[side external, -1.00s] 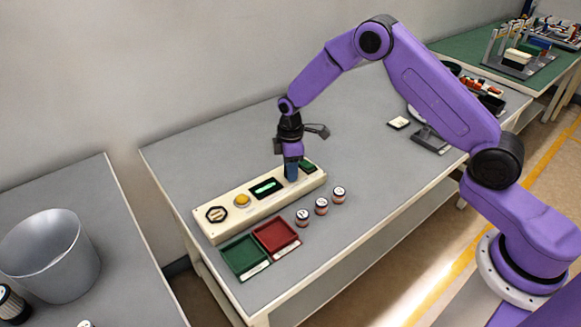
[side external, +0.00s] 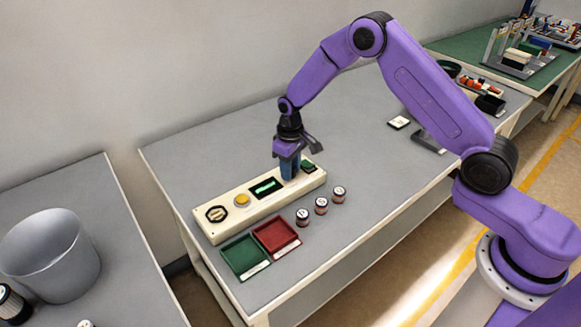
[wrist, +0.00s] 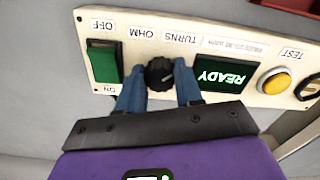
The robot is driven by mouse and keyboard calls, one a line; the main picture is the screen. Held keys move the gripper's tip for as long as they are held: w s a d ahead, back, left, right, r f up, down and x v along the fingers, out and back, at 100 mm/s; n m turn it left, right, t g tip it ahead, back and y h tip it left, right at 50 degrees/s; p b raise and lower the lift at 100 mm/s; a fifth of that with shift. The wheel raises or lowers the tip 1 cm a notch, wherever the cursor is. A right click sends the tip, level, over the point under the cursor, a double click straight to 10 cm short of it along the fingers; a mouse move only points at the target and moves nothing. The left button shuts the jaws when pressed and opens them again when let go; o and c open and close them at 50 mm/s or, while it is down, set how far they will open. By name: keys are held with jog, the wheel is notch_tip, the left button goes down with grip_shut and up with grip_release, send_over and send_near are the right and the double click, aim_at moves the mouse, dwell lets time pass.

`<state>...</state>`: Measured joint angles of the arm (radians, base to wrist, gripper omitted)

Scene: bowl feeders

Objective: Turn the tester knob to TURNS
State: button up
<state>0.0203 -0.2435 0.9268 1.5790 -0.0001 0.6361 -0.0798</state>
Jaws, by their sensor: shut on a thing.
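The cream tester box (side external: 232,222) lies on the grey table. Its black knob (wrist: 159,73) shows in the wrist view, below the OHM and TURNS labels, which appear upside down. I cannot clearly tell which label the knob's pointer faces. My gripper (wrist: 160,76) has a blue finger on each side of the knob and is shut on it. In the side view my gripper (side external: 289,174) points down at the box and hides the knob. The green READY display (wrist: 220,77) is lit beside the knob.
The box also carries a green rocker switch (wrist: 102,63), a yellow button (side external: 241,200) and a hexagonal socket (side external: 216,214). A green tray (side external: 239,263), a red tray (side external: 289,228) and three small cylinders (side external: 321,206) sit in front.

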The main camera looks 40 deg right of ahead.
jog(key=shift+m, duration=0.4)
jog(key=o, duration=1)
jog(key=shift+o, duration=0.2)
notch_tip(320, 180, up, 18)
jog(key=shift+f, duration=0.25)
